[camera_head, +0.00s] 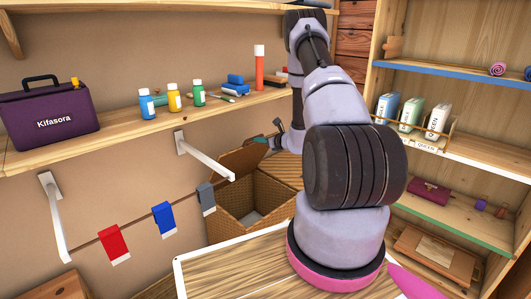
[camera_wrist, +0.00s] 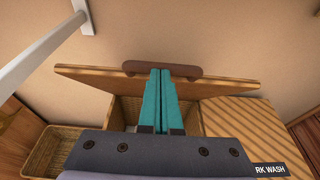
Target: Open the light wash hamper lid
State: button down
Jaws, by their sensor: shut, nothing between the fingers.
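The wicker hamper (camera_head: 235,212) stands below the wall shelf, with two lid sections. Its left lid (camera_head: 238,158) is raised and tilted up toward the wall, and the compartment under it shows open. In the wrist view this raised lid (camera_wrist: 95,76) has a brown handle (camera_wrist: 133,67) at its upper edge. The right lid (camera_wrist: 240,115) lies flat, with a label reading "RK WASH" (camera_wrist: 270,169), partly cut off. My gripper (camera_wrist: 160,73) has its teal fingers shut and empty, tips at the raised lid's handle. Whether they touch it is unclear. It also shows in the head view (camera_head: 262,140).
A white shelf bracket (camera_head: 205,158) juts out left of the lid. A shelving unit (camera_head: 450,148) stands at right. A wicker basket (camera_wrist: 52,152) sits left of the hamper.

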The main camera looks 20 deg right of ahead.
jog(key=w+a+r, duration=0.3)
jog(key=w+r, duration=0.1)
jog(key=w, duration=0.4)
jog(key=shift+w+r, duration=0.15)
jog(key=shift+r, duration=0.2)
